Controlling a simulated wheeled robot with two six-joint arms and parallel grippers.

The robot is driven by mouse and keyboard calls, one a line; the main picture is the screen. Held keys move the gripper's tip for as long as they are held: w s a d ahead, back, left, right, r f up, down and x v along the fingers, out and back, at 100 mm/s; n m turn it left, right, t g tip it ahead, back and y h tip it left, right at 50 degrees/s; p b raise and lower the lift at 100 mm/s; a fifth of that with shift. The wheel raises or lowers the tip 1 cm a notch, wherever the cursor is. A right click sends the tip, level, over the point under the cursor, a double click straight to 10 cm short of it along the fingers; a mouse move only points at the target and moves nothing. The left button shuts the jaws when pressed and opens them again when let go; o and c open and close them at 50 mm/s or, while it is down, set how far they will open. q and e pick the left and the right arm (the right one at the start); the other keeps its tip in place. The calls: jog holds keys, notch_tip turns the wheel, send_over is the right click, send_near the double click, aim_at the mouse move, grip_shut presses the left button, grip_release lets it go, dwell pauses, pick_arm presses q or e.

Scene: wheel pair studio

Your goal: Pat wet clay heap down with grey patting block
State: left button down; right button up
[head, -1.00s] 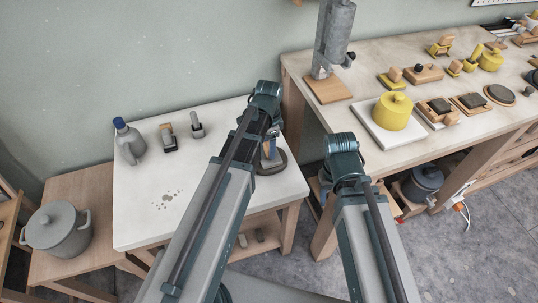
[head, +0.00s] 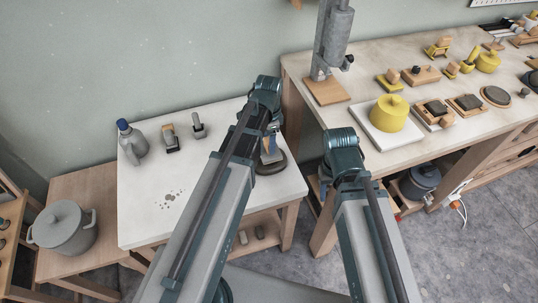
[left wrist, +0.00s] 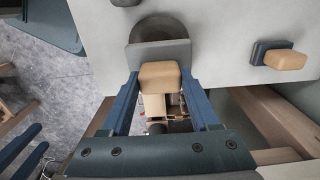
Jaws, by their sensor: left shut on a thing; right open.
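The wet clay heap (head: 272,167) is a dark grey round mound near the right edge of the white table. It also shows in the left wrist view (left wrist: 158,24), partly hidden behind the grey patting block (left wrist: 158,54). My left gripper (head: 271,138) is shut on the block's wooden handle (left wrist: 160,75), between its blue fingers. The block's grey face is over or against the near side of the clay; I cannot tell whether they touch. My right gripper (head: 325,180) is low between the two tables, mostly hidden by its wrist, open and empty.
On the white table (head: 140,225) stand a grey bottle with a blue cap (head: 133,143), a wooden-handled block (head: 170,139) and a small grey tool (head: 198,126). A grey pot (head: 65,228) is at left. The right-hand workbench (head: 370,75) holds a yellow pot (head: 389,114) and several tools.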

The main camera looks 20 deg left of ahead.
pick_arm(q)
jog(key=shift+r+p, duration=3.05)
jog(key=shift+r, duration=0.1)
jog(key=shift+f, duration=0.1)
